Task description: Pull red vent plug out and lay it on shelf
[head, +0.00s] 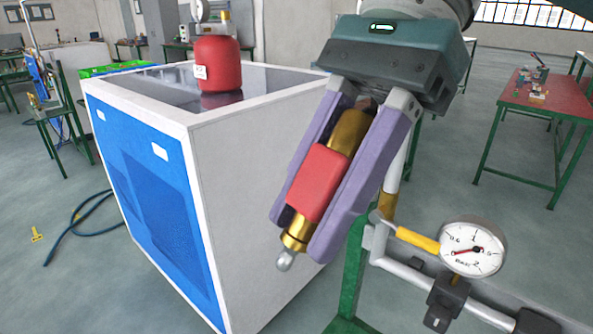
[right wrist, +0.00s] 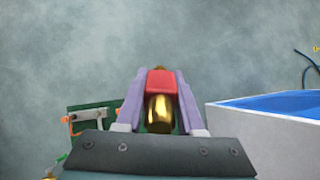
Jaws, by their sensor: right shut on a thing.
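The red vent plug (head: 318,182) has a red middle, brass ends and a small silver tip. My right gripper (head: 298,222) is shut on it, with one purple finger along each side. The plug is tilted, its silver tip pointing down and left, and nothing is seen touching that tip. In the right wrist view the plug (right wrist: 161,82) sits between the fingers of the right gripper (right wrist: 160,75), over the grey floor. The shelf cannot be picked out with certainty. My left gripper is not in view.
A white and blue cabinet (head: 250,165) with a red canister (head: 217,63) on top stands left of the gripper. A pressure gauge (head: 472,248) on grey pipes is at the lower right. A red-topped table (head: 545,98) stands behind at right. Open floor lies between.

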